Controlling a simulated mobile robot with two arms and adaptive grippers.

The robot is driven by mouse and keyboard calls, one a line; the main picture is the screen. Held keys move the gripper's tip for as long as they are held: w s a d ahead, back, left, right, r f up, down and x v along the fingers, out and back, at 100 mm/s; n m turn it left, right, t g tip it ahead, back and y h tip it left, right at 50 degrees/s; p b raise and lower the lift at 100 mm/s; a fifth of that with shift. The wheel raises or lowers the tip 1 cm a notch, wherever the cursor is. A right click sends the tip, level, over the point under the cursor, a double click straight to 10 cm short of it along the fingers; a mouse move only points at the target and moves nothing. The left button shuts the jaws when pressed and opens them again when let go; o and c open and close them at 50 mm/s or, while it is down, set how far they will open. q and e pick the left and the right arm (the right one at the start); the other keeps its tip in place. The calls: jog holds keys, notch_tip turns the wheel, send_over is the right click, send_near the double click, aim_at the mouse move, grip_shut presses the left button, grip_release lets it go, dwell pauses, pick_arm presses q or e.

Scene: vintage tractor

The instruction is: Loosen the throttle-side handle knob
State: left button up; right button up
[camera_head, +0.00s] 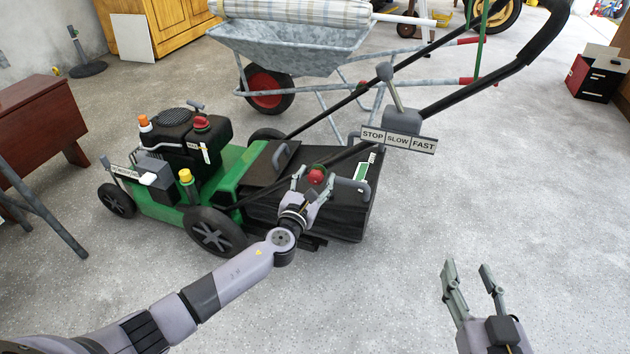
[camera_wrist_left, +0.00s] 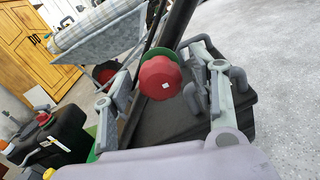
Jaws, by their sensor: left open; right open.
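A red knob (camera_head: 317,176) sits on the lower part of the mower's black handlebar (camera_head: 350,152), below the throttle box. In the left wrist view the red knob (camera_wrist_left: 157,82) shows between the two fingers, with a small white mark on its face. My left gripper (camera_head: 313,178) is open around or just in front of the knob; I cannot tell whether the fingers touch it. The throttle box (camera_head: 403,120) with its lever carries a STOP SLOW FAST label (camera_head: 398,139). My right gripper (camera_head: 469,268) is open and empty over the floor at the lower right.
The green mower (camera_head: 165,203) with its black engine and rear grass bag (camera_head: 345,213) stands under the handlebar. A wheelbarrow (camera_head: 290,48) is behind it. A brown wooden table (camera_head: 40,120) is at the left.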

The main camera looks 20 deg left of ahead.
pick_arm(q)
jog(key=shift+w, duration=0.2)
jog(key=shift+c, duration=0.5)
jog(key=c, duration=1.1)
